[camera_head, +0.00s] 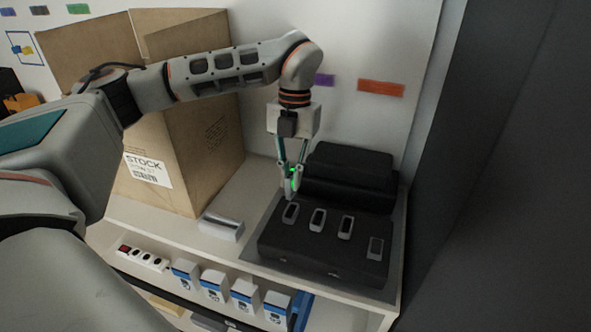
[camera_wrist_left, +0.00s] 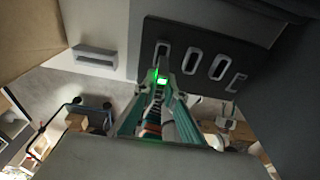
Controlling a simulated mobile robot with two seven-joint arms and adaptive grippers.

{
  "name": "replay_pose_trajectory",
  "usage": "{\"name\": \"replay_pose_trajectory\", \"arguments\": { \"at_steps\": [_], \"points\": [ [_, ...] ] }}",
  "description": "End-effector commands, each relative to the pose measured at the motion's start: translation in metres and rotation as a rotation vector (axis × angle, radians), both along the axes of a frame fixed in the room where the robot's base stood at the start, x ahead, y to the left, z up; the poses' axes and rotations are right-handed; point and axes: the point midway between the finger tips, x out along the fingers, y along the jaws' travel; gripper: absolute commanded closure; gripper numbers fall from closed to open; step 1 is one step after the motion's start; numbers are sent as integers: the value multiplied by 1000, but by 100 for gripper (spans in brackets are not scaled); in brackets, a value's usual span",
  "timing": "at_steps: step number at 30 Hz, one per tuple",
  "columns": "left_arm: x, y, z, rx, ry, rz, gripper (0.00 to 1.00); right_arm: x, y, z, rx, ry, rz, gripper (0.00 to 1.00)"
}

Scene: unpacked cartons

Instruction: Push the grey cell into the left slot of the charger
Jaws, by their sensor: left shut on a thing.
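The black charger (camera_head: 325,245) stands on the shelf, with several light-rimmed slots in a row on its top. Its left slot (camera_head: 291,213) lies just below my left gripper (camera_head: 291,184), which points down. The gripper is shut on the grey cell (camera_head: 293,188), with green light at the fingertips; the fingers hide most of the cell. The cell's lower end is close above the left slot's rim; I cannot tell whether it touches. In the left wrist view the fingertips (camera_wrist_left: 160,88) are just in front of the left slot (camera_wrist_left: 163,48). My right gripper is not in view.
A large open carton (camera_head: 190,120) stands left of the charger. A small pale holder (camera_head: 221,227) lies between them. A black raised block (camera_head: 348,175) is behind the slots. A dark wall (camera_head: 480,180) closes the right side. Blue-white boxes (camera_head: 215,285) sit below the shelf edge.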

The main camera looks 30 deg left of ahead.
Motion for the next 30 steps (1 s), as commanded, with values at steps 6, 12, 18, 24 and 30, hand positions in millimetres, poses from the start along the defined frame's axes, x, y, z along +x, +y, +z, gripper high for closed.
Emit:
{"name": "replay_pose_trajectory", "arguments": {
  "at_steps": [6, 12, 18, 24, 30],
  "points": [
    [-1, 0, -19, -1, 2, -1, 100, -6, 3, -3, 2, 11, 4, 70],
    [0, 0, -36, -1, 2, -1, 100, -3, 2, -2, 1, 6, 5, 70],
    [0, 0, -46, 0, 0, -1, 100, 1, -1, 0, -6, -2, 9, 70],
    [0, 0, -50, 0, 0, -1, 100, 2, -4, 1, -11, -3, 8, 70],
    [0, 0, -50, 0, 0, -1, 100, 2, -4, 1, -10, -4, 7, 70]
  ]
}}
